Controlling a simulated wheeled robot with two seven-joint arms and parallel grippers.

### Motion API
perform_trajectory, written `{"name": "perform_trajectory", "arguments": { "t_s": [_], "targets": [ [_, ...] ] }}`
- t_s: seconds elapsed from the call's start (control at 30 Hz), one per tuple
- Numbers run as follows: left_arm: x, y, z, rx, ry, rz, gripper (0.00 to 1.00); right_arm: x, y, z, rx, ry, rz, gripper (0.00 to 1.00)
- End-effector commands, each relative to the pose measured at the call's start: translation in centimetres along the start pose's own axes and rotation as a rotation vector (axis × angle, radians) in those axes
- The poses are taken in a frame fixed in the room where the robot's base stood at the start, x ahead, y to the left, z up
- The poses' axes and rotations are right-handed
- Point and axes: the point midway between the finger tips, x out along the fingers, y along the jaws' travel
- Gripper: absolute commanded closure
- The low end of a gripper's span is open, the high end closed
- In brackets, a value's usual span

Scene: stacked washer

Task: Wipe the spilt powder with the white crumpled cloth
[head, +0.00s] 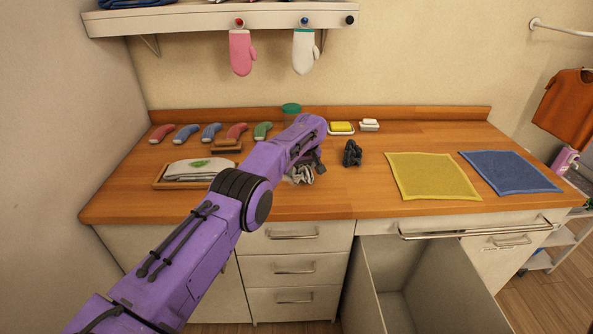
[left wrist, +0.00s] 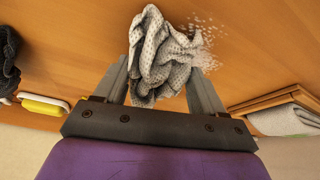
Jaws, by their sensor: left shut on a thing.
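The white crumpled cloth (left wrist: 160,58) is between the fingers of my left gripper (left wrist: 165,80) in the left wrist view. My left gripper is shut on it, and the cloth hangs over the wooden counter. In the head view, part of the cloth (head: 300,174) shows below my left gripper (head: 312,165), with the rest hidden by my arm. The spilt powder (left wrist: 208,30) is a scatter of white grains on the counter right beside the cloth in the left wrist view. The powder is hidden behind my arm in the head view. My right gripper is not in view.
A dark crumpled cloth (head: 352,153) lies right of my left gripper. Yellow (head: 432,175) and blue (head: 510,171) cloths lie flat further right. A wooden tray (head: 160,185) with folded cloth is at left. An open drawer (head: 420,280) juts out below.

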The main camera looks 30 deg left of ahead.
Motion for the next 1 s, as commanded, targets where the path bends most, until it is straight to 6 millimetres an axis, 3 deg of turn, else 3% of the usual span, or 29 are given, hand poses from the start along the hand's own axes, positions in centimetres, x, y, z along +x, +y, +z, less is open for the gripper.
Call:
{"name": "perform_trajectory", "arguments": {
  "t_s": [0.33,1.0],
  "targets": [
    [-0.2,-2.6,-0.9,-0.002,-0.003,-0.004,0.63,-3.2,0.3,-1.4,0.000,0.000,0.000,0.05],
    [1.1,-7.0,-1.7,0.000,-0.003,-0.005,0.63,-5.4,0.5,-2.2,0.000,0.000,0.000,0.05]
  ]
}}
